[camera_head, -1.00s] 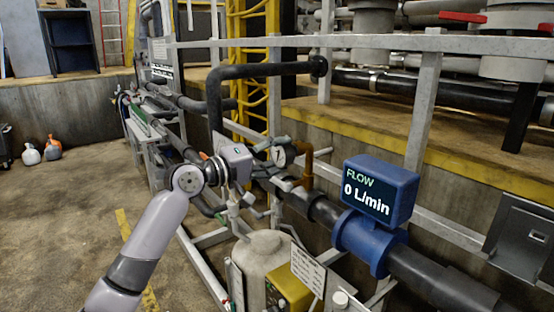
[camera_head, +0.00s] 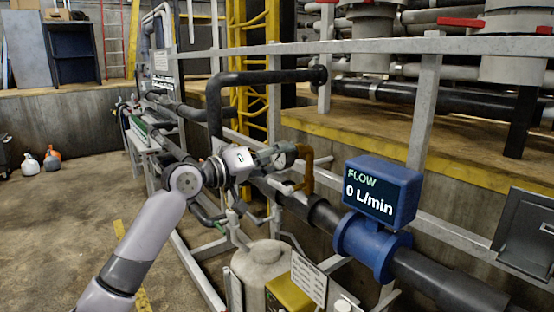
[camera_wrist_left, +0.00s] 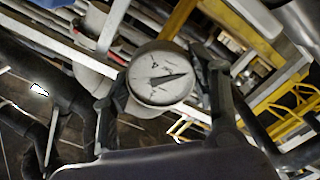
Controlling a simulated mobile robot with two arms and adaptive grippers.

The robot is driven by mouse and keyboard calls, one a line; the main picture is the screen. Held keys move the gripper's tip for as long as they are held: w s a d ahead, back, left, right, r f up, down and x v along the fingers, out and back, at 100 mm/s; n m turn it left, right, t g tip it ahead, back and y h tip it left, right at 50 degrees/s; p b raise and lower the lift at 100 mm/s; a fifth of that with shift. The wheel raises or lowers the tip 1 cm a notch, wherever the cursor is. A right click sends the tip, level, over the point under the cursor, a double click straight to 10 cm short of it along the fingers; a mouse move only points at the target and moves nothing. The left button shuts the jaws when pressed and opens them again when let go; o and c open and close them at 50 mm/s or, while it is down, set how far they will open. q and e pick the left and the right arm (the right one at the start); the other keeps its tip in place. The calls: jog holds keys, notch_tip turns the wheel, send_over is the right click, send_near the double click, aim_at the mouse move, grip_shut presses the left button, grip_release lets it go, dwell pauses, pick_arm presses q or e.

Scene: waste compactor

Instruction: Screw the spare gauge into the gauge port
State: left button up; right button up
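The spare gauge (camera_head: 284,155) is a round gauge with a white dial and dark rim, just left of an orange-brown pipe in the head view. In the left wrist view the gauge (camera_wrist_left: 163,80) sits between the two fingers, its dial facing the camera. My left gripper (camera_head: 267,157) reaches in from the left, its fingers closed around the gauge's sides. The same gripper (camera_wrist_left: 165,85) shows a finger against or very near each side of the rim. The gauge port is hidden, so I cannot tell how the stem sits. My right gripper is out of view.
A blue flow meter (camera_head: 382,190) reading 0 L/min sits on the dark pipe to the right. A pale tank (camera_head: 262,262) stands below the gripper. A grey railing (camera_head: 425,100) and a black bent pipe (camera_head: 214,105) stand close around the gauge.

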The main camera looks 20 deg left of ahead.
pick_arm(q)
jog(key=o, duration=0.5)
jog(key=shift+c, duration=0.3)
